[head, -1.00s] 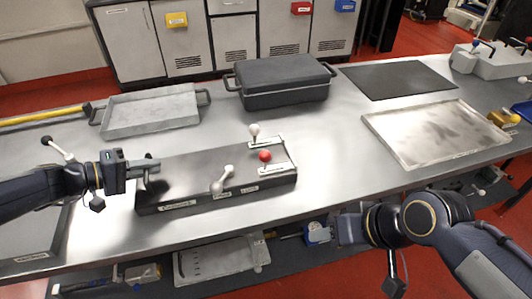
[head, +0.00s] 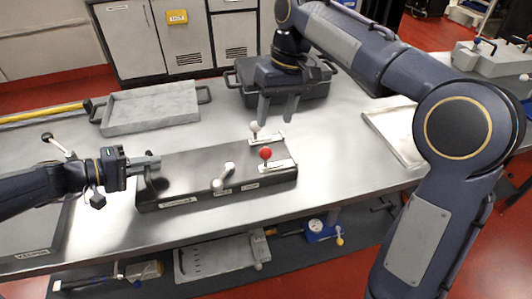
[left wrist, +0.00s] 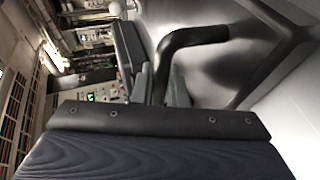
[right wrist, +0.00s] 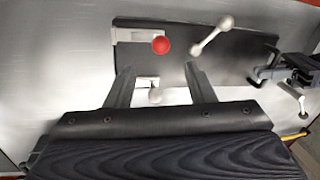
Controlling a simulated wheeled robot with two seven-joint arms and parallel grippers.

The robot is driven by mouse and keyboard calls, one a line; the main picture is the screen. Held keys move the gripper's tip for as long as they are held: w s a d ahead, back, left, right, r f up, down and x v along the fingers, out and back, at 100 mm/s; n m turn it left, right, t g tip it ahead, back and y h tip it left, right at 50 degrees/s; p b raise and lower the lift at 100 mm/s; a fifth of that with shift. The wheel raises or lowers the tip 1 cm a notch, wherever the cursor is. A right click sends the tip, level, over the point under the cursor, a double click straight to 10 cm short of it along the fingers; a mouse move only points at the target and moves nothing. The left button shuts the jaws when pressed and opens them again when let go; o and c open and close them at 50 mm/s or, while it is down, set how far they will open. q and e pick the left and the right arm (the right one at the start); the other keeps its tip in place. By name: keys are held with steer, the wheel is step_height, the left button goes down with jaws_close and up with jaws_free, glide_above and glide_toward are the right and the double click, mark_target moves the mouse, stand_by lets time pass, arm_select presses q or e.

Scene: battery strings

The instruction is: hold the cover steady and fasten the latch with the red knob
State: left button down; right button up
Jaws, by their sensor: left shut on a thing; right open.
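The cover (head: 205,160) is a dark, low, long box top on the metal table. At its right end are a latch with a red knob (head: 266,153) and one with a white knob (head: 255,127). My left gripper (head: 150,164) is shut on the black handle at the cover's left end; the handle (left wrist: 190,38) also shows in the left wrist view. My right gripper (head: 279,112) is open and empty, above and behind the knobs. In the right wrist view its fingers point toward the red knob (right wrist: 161,45), with the white knob (right wrist: 155,96) between them.
A silver ball-ended lever (head: 224,177) stands on the cover's front, left of the red knob. A grey tray (head: 150,110) lies behind the cover. A black case (head: 310,85) stands behind the right gripper. Another tray (head: 400,135) is at right.

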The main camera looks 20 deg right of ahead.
mark_target(267, 149)
steer(key=f, duration=0.4)
steer(key=a+f, duration=0.1)
steer(key=f, duration=0.3)
steer(key=a+f, duration=0.1)
steer(key=f, duration=0.3)
steer(key=shift+s+a, duration=0.15)
steer(key=shift+r, duration=0.1)
steer(key=shift+c, duration=0.4)
jaws_close()
